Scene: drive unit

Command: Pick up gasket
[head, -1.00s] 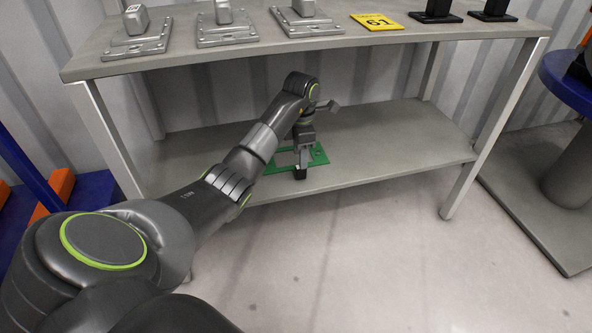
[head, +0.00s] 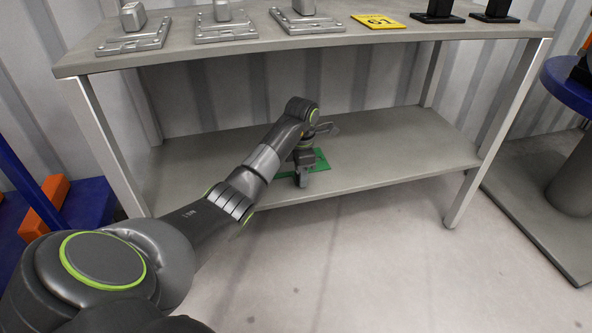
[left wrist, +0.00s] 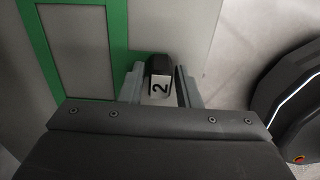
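The green gasket (head: 321,160), a flat frame with rectangular openings, lies on the lower shelf of the grey table. My left gripper (head: 302,178) points down over its near side and hides part of it. In the left wrist view the gasket (left wrist: 117,40) is at upper left. A small black block with a white "2" label (left wrist: 160,88) sits at its edge, between the fingertips of my left gripper (left wrist: 161,90). The fingers look apart, one on each side of the block; I cannot tell if they touch it. My right gripper is not in view.
The table top (head: 350,39) overhangs the lower shelf (head: 400,150). On it stand grey metal parts (head: 222,25), a yellow sign (head: 379,21) and black parts (head: 437,12). The table's right leg (head: 497,130) is clear of my arm. Shelf space right of the gasket is free.

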